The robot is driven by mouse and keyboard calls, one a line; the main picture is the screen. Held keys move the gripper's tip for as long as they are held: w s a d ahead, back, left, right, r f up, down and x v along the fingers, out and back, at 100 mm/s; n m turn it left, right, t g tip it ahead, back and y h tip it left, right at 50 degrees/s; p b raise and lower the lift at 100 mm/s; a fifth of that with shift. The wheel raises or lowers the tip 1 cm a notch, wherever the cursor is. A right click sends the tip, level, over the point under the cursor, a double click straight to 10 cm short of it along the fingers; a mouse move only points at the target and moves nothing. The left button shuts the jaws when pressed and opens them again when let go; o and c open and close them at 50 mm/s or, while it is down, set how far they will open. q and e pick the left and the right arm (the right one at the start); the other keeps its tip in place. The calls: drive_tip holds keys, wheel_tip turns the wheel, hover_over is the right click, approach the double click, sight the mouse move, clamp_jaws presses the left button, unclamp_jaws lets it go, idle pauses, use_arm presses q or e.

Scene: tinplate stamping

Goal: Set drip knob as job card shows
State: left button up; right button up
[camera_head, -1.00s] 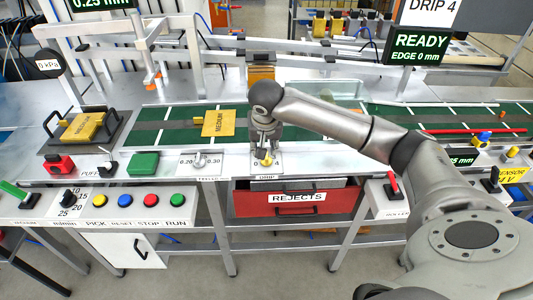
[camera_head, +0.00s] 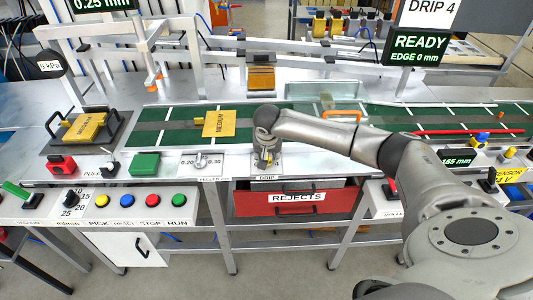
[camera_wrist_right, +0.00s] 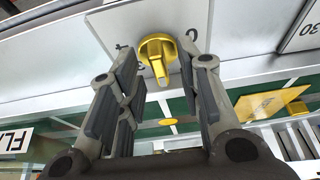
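The yellow drip knob (camera_wrist_right: 158,55) sits on a pale dial plate (camera_wrist_right: 115,22) with partly hidden numbers. Its pointer rib shows in the right wrist view, and a bit of the knob (camera_head: 262,155) shows in the head view. My right gripper (camera_head: 266,158) is over the DRIP plate. In the wrist view the right gripper's fingers (camera_wrist_right: 158,50) are apart, one on each side of the knob, with small gaps visible. A white card reading DRIP 4 (camera_head: 432,12) hangs at the upper right. My left gripper is not in view.
A READY, EDGE 0 mm screen (camera_head: 418,48) is below the card. Left of the knob is a grey 0.20–0.30 knob (camera_head: 201,160). The red REJECTS drawer (camera_head: 297,203) is below. The green conveyor (camera_head: 175,130) runs behind, carrying a yellow MEDIUM plate (camera_head: 219,123).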

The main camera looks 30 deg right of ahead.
drive_tip(key=shift+f, duration=0.1)
clamp_jaws()
idle(0.3)
